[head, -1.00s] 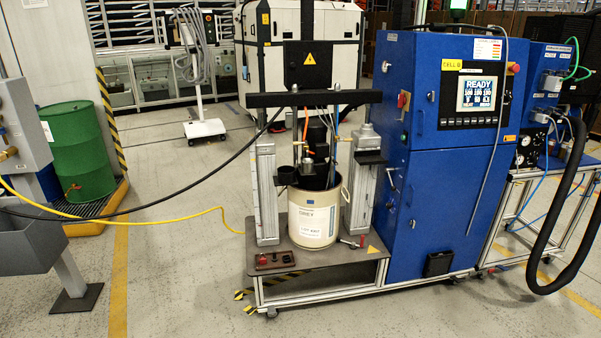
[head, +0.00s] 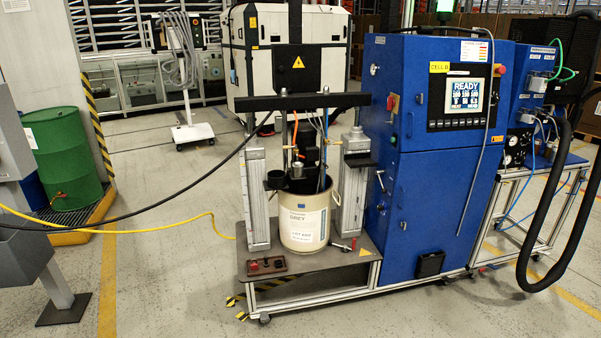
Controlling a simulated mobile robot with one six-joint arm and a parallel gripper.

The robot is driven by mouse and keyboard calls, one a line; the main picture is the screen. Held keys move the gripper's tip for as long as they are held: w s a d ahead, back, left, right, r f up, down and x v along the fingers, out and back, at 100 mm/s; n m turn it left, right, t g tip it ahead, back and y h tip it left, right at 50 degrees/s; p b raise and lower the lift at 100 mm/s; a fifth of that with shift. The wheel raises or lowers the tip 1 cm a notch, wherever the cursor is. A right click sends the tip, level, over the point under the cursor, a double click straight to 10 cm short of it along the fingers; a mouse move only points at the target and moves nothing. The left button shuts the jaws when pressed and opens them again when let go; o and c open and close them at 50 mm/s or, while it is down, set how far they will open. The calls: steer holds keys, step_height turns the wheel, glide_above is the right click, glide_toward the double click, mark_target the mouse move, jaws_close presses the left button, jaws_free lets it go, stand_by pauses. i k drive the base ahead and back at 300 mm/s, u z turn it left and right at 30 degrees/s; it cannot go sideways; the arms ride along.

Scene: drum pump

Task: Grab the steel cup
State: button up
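A small grey metallic cylinder, which looks like the steel cup (head: 356,141), stands upright on a black bracket (head: 358,160) at the right column of the drum pump. It is small in the head view, so its details are hard to tell. The pale drum (head: 303,228) with a grey label stands between the two columns, with the black pump parts above it. An empty-looking black ring holder (head: 275,180) sits on the left column. My gripper is not in view.
The blue cabinet (head: 440,190) stands close on the right. A low cart plate (head: 310,264) carries the pump; a red-buttoned box (head: 267,265) lies on its front. A black cable (head: 150,206) and yellow hose (head: 165,223) cross on the left. Floor in front is clear.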

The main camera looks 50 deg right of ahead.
mark_target(297, 170)
steer(key=i, duration=0.9)
steer(key=u, duration=0.05)
